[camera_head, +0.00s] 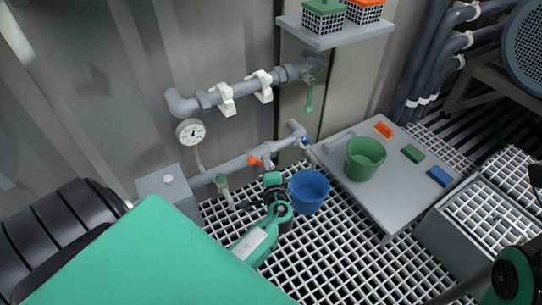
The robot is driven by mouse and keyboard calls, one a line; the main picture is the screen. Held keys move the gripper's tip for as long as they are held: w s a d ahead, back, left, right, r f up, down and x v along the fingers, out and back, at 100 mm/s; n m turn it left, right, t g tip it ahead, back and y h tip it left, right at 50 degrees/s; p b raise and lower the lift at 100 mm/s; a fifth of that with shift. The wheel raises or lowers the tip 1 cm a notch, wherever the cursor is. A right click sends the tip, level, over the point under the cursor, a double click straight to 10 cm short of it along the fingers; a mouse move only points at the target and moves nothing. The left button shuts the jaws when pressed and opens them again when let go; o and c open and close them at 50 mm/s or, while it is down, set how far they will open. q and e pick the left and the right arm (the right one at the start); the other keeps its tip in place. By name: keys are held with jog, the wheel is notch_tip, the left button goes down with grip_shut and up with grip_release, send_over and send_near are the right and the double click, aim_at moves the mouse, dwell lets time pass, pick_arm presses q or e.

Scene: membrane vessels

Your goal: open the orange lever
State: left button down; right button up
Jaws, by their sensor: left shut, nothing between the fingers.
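The orange lever (256,160) is a small bright handle on the lower grey pipe (232,166), left of the blue bucket. My left gripper (269,168) is just to the right of the lever, at the end of my teal and black arm. Its fingers are shut and empty. The fingertips are small and partly hidden by the wrist, so I cannot tell whether they touch the lever. My right arm shows only in part at the right edge, and I cannot make out its gripper.
A blue bucket (309,190) stands close to the right of my left wrist. A grey table (377,205) holds a green bucket (365,158) and coloured blocks. A gauge (190,132) and a green-handled valve (309,98) are on the piping. White grating covers the floor.

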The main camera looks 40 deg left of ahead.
aim_at(259, 164)
pick_arm(q)
jog(key=shift+s+a+f+b, duration=0.25)
jog(key=shift+s+f, duration=0.25)
jog(key=shift+s+a+f+b, duration=0.2)
jog(key=shift+s+f, duration=0.3)
dwell(0.4)
